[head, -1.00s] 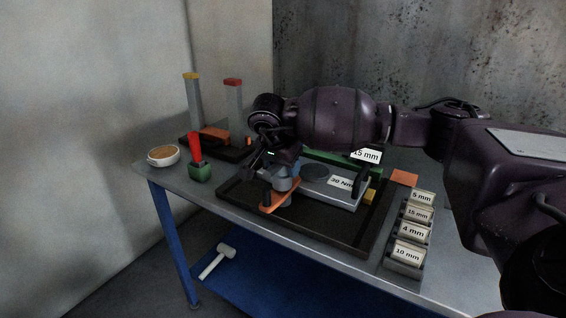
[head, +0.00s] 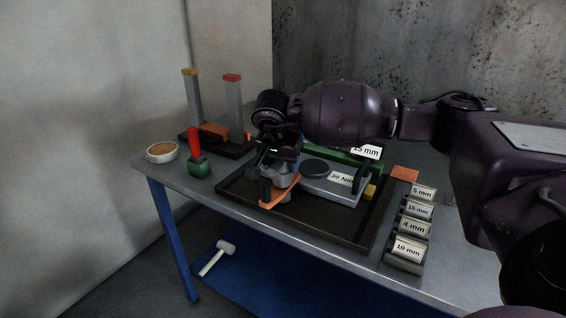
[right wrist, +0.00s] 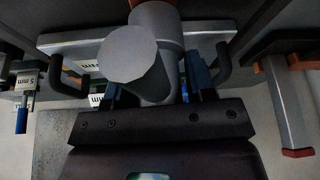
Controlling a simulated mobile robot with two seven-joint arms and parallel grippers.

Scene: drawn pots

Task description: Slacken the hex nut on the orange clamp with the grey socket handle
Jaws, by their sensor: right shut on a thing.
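The grey socket handle (head: 285,182) stands over the far end of the clamp. My right gripper (head: 277,168) is just above it, shut on the handle. In the right wrist view the grey handle (right wrist: 135,55) shows as a thick cylinder with a faceted end, between the blue-tipped fingers of the gripper (right wrist: 155,95). The hex nut is hidden, so I cannot tell whether the socket sits on it. My left gripper is out of view.
The dark tray (head: 335,236) also holds a grey block (head: 318,187) labelled 30 Nm. Labelled bins (head: 405,266) stand at right.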

